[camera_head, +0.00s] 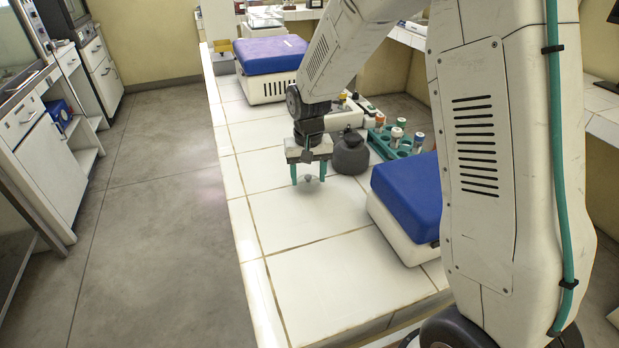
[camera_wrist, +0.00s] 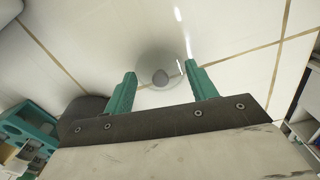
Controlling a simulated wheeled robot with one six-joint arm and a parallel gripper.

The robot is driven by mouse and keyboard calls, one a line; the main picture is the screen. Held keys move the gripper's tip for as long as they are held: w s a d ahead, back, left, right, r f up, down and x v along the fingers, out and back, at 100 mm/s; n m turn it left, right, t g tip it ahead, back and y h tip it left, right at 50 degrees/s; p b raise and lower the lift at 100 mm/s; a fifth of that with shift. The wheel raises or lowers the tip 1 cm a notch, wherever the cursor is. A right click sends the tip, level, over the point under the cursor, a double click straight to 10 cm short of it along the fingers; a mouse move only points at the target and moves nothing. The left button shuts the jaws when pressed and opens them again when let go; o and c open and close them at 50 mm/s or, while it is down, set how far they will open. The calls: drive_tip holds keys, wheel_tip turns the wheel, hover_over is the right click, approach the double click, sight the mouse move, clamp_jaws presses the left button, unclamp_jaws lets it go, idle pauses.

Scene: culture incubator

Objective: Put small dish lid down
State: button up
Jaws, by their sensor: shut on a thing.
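The small dish lid (camera_wrist: 160,77) is a round, clear disc with a grey knob at its middle. It sits between the two teal fingers of my gripper (camera_wrist: 160,70) in the wrist view, and the gripper is shut on it. In the head view my gripper (camera_head: 308,180) points down over the white tiled counter (camera_head: 330,282), and the lid (camera_head: 309,178) shows only as a small grey spot between the fingertips. I cannot tell whether the lid touches the tiles. No separate dish is clearly visible.
A dark grey round bottle (camera_head: 350,154) stands just right of my gripper. Behind it is a teal rack (camera_head: 383,148) with several capped tubes. A blue-topped white box (camera_head: 408,195) stands at right, another (camera_head: 270,56) farther back. Front tiles are clear.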

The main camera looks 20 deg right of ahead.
drive_tip(key=shift+f, duration=0.7)
drive_tip(key=shift+f, duration=0.1)
drive_tip(key=o, duration=0.9)
drive_tip(key=shift+o, duration=0.2)
